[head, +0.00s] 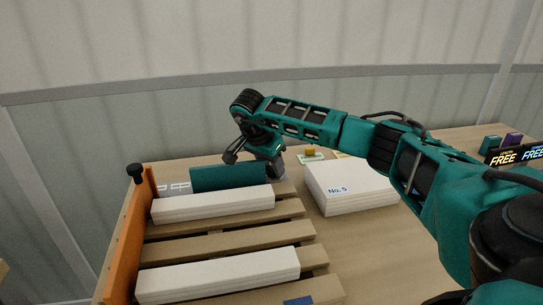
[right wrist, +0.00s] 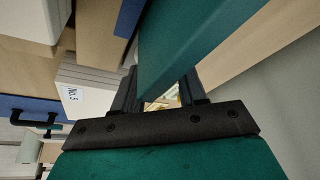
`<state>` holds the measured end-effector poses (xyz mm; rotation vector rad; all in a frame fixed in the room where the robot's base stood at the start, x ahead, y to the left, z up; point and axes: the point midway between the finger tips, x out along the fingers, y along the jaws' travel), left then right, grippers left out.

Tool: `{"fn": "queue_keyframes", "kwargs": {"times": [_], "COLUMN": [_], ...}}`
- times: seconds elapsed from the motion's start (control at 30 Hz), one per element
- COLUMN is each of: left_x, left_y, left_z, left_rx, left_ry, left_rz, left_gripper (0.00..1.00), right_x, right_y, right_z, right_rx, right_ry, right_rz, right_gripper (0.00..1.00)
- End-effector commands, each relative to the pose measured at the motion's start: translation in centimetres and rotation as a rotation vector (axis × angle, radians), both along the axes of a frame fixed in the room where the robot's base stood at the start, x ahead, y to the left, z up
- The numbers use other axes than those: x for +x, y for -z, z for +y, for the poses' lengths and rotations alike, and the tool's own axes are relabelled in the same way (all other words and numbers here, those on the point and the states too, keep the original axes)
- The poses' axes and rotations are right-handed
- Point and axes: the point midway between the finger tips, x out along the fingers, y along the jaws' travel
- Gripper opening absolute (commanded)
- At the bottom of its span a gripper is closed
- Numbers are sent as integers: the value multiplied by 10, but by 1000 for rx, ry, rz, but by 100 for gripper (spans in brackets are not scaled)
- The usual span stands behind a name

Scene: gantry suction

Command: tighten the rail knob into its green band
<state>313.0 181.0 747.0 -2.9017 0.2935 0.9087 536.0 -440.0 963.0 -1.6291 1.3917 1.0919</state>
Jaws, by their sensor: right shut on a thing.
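The rail knob (head: 135,172) is a small black knob on top of the far end of the orange rail (head: 125,246), at the left of the pallet. No green band can be made out on it from here. My right gripper (head: 272,170) is at the pallet's far right corner, well away from the knob. It is shut on the right end of a long teal block (head: 228,178). The right wrist view shows the teal block (right wrist: 196,45) between the two dark fingers (right wrist: 160,90). My left gripper is not in view.
White stacked boards (head: 213,204) and more white boards (head: 218,276) lie on the slatted pallet (head: 232,238). A white stack labelled No. 5 (head: 349,186) stands to the right on the wooden table (head: 352,245). My right arm spans the space above the table's right side.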

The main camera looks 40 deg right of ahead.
Motion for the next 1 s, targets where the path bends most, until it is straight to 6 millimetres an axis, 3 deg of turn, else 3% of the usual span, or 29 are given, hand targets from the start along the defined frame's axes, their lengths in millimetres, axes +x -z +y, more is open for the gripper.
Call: {"fn": "queue_keyframes", "kwargs": {"times": [0.33, 0.37, 0.6, 0.87, 1.0], "left_x": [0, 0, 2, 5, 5], "left_y": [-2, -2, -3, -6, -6], "left_z": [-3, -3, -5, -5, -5], "left_rx": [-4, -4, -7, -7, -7], "left_ry": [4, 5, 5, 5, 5], "left_rz": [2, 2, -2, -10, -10], "left_gripper": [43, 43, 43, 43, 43], "right_x": [0, 0, 0, 0, 1], "right_y": [0, 0, 0, -1, -13], "right_z": [-1, -1, -1, 0, 5], "right_rx": [-1, -2, -1, -1, 0], "right_ry": [24, 24, 22, 20, 20], "right_rz": [-4, -4, -3, -3, -5], "right_gripper": [11, 44, 67, 67, 67]}}
